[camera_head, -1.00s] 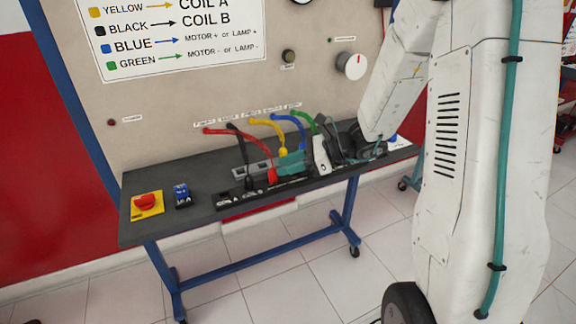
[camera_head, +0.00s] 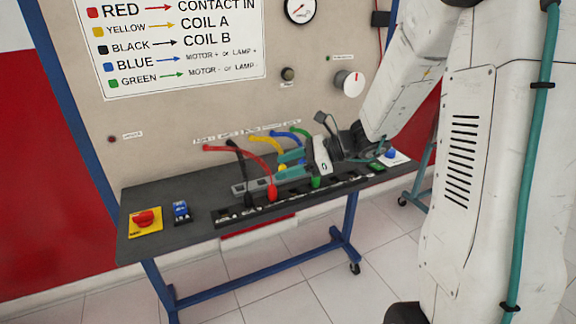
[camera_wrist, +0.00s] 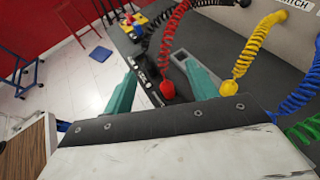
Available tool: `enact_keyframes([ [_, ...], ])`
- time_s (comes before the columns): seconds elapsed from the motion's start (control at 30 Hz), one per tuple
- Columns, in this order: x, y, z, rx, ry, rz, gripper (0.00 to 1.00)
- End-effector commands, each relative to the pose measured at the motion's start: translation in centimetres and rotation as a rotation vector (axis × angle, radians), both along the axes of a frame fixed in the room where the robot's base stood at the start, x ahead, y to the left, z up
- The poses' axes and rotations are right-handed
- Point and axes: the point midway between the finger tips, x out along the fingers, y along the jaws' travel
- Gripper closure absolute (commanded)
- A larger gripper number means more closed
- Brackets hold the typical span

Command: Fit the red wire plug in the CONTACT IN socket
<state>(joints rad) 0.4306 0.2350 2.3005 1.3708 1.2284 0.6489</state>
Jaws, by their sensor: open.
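The red wire plug (camera_head: 272,192) hangs on a coiled red wire (camera_head: 245,149) and stands upright at the black socket strip (camera_head: 235,216) on the bench. I cannot tell whether it is seated in a socket or only rests there. My gripper (camera_head: 288,164) is open and empty, with teal fingers above and behind the red plug. In the wrist view the red plug (camera_wrist: 167,89) shows between the spread fingers (camera_wrist: 160,68), apart from both. The wall sign (camera_head: 180,45) pairs RED with CONTACT IN. The labels on the strip are too small to read, so the CONTACT IN socket cannot be singled out.
Black (camera_head: 249,199), yellow (camera_wrist: 229,87) and green (camera_head: 316,182) plugs stand close by, with coiled wires around the gripper. A grey slotted block (camera_wrist: 192,76) lies behind the strip. A red switch (camera_head: 145,218) and blue part (camera_head: 181,210) are at the left end.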

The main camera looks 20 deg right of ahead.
Motion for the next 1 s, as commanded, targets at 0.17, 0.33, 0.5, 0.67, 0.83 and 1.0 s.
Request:
enact_keyframes([
  [0.17, 0.0, -0.1, 0.0, 0.0, 0.0, 0.0, 0.42],
  [0.33, -0.6, -1.4, 0.6, -0.001, -0.001, -0.004, 0.42],
  [0.5, -1.9, -4.0, 1.8, -0.001, -0.002, -0.003, 0.42],
  [0.67, -2.8, -5.8, 2.6, 0.001, -0.001, -0.003, 0.42],
  [0.83, -3.3, -6.5, 3.0, -0.001, 0.001, -0.001, 0.42],
  [1.0, -3.3, -6.5, 3.0, 0.0, 0.0, 0.0, 0.42],
])
